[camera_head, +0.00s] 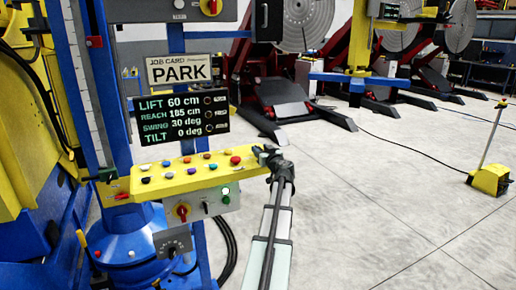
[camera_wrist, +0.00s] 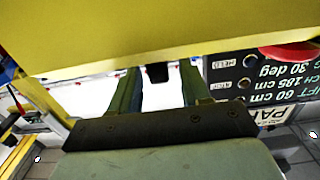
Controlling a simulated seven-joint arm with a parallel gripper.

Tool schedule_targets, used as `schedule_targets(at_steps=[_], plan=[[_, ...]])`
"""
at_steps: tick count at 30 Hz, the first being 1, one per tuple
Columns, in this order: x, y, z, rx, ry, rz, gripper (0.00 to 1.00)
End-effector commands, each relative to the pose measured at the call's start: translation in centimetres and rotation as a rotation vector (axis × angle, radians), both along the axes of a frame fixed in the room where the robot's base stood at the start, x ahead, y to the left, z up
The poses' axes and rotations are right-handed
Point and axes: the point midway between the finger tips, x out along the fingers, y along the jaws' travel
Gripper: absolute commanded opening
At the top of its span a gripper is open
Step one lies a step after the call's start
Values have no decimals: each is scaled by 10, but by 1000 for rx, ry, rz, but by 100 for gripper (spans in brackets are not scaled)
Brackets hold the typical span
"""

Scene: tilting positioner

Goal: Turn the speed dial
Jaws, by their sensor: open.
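A black pointer dial on a grey scale plate (camera_head: 173,243), likely the speed dial, sits low on the blue column in the head view. Its label is too small to read. My gripper (camera_head: 268,156) is at the right end of the yellow button panel (camera_head: 150,187), above and to the right of the dial and apart from it. In the wrist view my gripper (camera_wrist: 159,85) has its two fingers spread, with the yellow panel (camera_wrist: 170,35) across the top. A small black part (camera_wrist: 157,73) shows between the fingers; I cannot tell what it is. The dial is not identifiable there.
A display (camera_head: 181,116) reads lift 60 cm, reach 185 cm, swing 30 deg, tilt 0 deg, below a PARK card (camera_head: 181,69).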

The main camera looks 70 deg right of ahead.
Motion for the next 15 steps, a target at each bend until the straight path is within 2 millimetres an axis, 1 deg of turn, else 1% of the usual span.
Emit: schedule_targets(at_steps=[1, 6, 15], plan=[[6, -8, 0, 0, 0, 1, 47], [18, -19, 0, 0, 0, 1, 47], [24, -24, 0, 0, 0, 0, 47]])
